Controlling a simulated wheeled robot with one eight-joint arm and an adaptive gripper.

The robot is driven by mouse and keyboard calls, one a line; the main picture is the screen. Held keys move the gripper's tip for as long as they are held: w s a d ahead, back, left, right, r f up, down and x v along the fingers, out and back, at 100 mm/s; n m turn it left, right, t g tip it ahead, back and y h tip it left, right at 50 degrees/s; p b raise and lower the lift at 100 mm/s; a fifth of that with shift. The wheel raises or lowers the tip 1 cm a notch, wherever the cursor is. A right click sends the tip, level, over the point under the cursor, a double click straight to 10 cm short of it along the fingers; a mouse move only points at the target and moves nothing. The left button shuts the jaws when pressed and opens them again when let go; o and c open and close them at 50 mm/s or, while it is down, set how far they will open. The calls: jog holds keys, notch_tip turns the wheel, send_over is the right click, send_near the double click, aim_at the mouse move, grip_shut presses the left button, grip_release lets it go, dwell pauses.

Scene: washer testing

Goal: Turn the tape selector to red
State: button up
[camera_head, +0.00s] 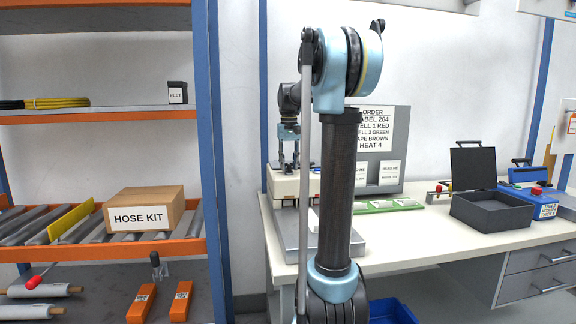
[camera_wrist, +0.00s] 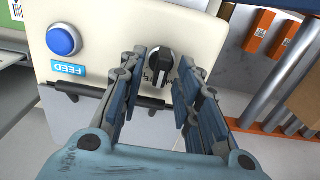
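The tape selector seems to be the black knob (camera_wrist: 160,62) with a pale pointer line on the cream machine panel (camera_wrist: 105,35) in the wrist view. A label beside the knob is mostly hidden by my fingers, so its setting cannot be read. My gripper (camera_wrist: 163,66) has its fingers apart, one on each side of the knob; contact cannot be told. In the head view my gripper (camera_head: 288,160) points down over the cream machine (camera_head: 288,184), and the knob is hidden there.
A blue button (camera_wrist: 64,40) and a FEED label (camera_wrist: 69,69) are left of the knob. Behind the machine stands a grey board with an order sheet (camera_head: 375,130), partly hidden by my arm, reading "APE BROWN". A black open box (camera_head: 490,212) stands farther right on the bench (camera_head: 420,243).

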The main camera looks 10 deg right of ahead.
jog(key=shift+c, duration=0.6)
grip_shut()
jog(key=shift+m, duration=0.3)
jog(key=m, duration=0.4)
jog(key=shift+d, duration=0.15)
jog(key=shift+d+m, duration=0.1)
jog(key=shift+m, duration=2.1)
jog(key=shift+o, duration=0.6)
grip_release()
